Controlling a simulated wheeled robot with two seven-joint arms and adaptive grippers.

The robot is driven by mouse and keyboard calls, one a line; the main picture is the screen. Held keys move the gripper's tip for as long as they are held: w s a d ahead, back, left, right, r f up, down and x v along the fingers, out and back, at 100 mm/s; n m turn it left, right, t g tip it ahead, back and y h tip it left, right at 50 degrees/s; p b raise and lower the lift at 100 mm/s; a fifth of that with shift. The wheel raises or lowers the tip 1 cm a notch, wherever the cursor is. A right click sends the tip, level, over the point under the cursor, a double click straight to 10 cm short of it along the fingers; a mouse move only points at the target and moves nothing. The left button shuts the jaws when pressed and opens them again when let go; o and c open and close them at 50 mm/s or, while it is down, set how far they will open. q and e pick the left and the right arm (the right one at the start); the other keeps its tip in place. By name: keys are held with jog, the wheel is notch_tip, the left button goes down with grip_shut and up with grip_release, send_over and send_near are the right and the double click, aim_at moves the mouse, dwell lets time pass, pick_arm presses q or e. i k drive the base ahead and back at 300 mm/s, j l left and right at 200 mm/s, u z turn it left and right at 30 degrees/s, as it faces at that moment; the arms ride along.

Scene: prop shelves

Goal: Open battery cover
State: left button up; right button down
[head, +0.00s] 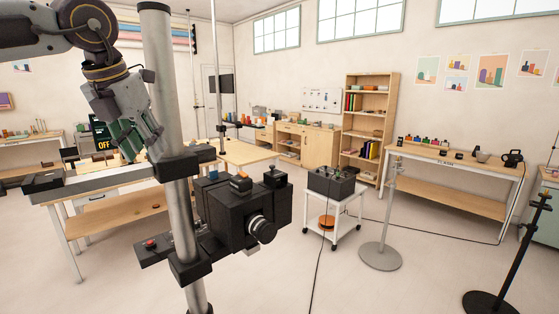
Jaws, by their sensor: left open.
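A black box-shaped camera (241,216) with a ribbed lens facing right is mounted on a grey vertical column (168,110). Small blue and orange parts show on its top. I cannot make out which part is a battery cover; the camera's far side and back are hidden. My left gripper (141,148) hangs at the upper left, left of the column and above and left of the camera. It is open, with nothing seen between its fingers, and it is apart from the camera. My right gripper is not in view.
A pale arm with black clamps (110,181) crosses the column at left. A wooden table (245,154) stands behind. A white cart (335,208) with a dark box (331,182) stands right of the camera. A stand (381,255) and open floor lie further right.

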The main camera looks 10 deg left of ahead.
aim_at(270, 177)
jog(key=i+l, duration=0.85)
jog(key=l, duration=0.25)
